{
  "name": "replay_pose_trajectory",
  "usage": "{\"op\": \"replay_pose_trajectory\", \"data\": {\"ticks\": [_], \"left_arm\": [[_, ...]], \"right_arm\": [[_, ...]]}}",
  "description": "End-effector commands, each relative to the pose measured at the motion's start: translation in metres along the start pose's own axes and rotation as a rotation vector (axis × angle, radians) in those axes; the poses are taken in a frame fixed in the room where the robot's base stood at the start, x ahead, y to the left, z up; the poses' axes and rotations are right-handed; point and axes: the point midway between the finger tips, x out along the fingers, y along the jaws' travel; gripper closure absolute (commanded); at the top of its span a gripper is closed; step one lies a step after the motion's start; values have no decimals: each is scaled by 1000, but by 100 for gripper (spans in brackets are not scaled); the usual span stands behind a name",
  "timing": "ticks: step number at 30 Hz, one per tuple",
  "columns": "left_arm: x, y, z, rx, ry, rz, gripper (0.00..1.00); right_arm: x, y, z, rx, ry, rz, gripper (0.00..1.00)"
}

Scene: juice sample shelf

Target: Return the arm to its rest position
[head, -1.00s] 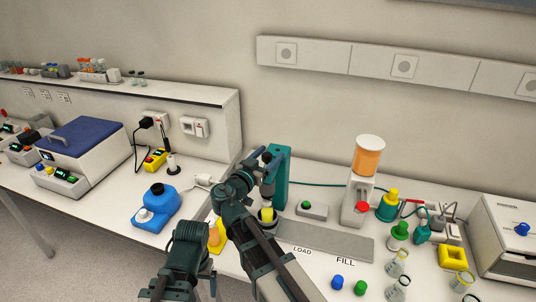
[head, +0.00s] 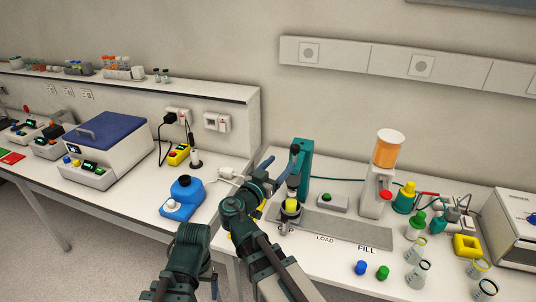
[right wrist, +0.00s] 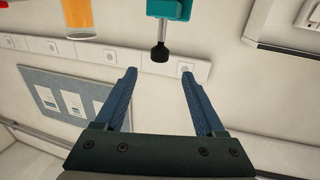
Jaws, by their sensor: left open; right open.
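My right gripper (head: 281,160) is open and empty, in front of the teal press (head: 304,160) in the head view. In the right wrist view its two blue fingers (right wrist: 157,75) stand apart with nothing between them. The teal press (right wrist: 168,8) and its black tip show beyond them. A yellow-topped item (head: 291,206) stands under the press. My left arm is folded at the lower left of the head view; its gripper does not show.
A grey strip (head: 350,229) marked LOAD and FILL, an orange-filled dispenser (head: 388,150), a blue cap (head: 361,268), a green cap (head: 383,272) and several beakers are to the right.

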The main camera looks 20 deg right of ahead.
Motion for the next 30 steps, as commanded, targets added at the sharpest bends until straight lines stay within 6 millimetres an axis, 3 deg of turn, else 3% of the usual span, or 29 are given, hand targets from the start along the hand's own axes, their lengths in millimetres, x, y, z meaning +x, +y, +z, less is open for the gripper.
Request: {"op": "replay_pose_trajectory", "data": {"ticks": [5,8,11,15,21,25,30], "left_arm": [[0,0,0,0,0,0,13],[1,0,0,0,0,0,13],[2,0,0,0,0,0,13],[3,0,0,0,0,0,13],[4,0,0,0,0,0,13],[5,0,0,0,0,0,13],[5,0,0,0,0,0,13]], "right_arm": [[-2,4,9,-26,-41,12,29],[-10,13,36,-107,-165,40,29],[-30,25,80,-247,-371,46,29],[-78,36,142,-481,-707,-45,29],[-167,40,202,-780,-1115,-362,29],[-215,39,218,-903,-1272,-588,29],[-249,39,223,-978,-1359,-772,29]]}}
